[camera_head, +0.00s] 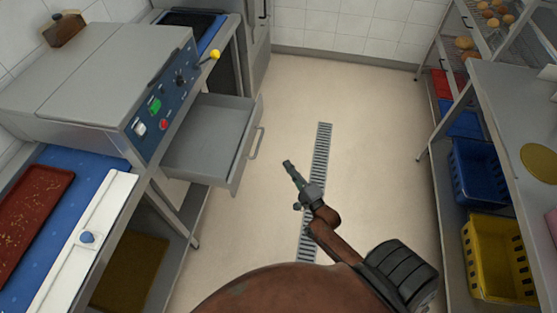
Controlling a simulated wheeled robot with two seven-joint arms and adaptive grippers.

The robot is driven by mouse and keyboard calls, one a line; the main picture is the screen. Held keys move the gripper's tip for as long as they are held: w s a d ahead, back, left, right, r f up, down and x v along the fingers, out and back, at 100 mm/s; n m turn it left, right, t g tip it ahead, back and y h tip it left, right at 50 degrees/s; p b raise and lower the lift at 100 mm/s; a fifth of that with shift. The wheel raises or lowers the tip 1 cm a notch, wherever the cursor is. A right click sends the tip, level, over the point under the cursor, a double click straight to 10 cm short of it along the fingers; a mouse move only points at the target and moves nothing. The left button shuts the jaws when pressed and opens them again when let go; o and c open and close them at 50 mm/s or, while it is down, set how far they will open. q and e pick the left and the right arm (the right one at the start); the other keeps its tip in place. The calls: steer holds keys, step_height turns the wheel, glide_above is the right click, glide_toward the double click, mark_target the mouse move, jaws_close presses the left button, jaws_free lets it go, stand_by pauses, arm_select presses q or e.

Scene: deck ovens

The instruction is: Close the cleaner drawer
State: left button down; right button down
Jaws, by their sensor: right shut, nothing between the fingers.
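The cleaner drawer (199,135) is a grey metal drawer under the machine with the control panel. It stands pulled out over the floor and looks empty inside. Its bar handle (257,143) is on the front, facing right. My right gripper (289,165) is shut and empty, to the right of the drawer and a little lower in the picture. It is apart from the handle, with the floor showing between them. My left gripper is not in view.
The machine has a control panel (163,110) and a yellow-knobbed lever (214,54). A red tray (32,215) lies on the blue belt at the left. A steel table (510,110) and blue (478,172) and yellow (497,262) crates line the right. The middle floor (370,150) is clear, with a drain grate (321,150).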

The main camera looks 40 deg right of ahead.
steer(key=w+a+r+b, duration=0.1)
steer(key=w+a, duration=0.1)
steer(key=w, duration=0.9)
steer(key=shift+w+r, duration=0.4)
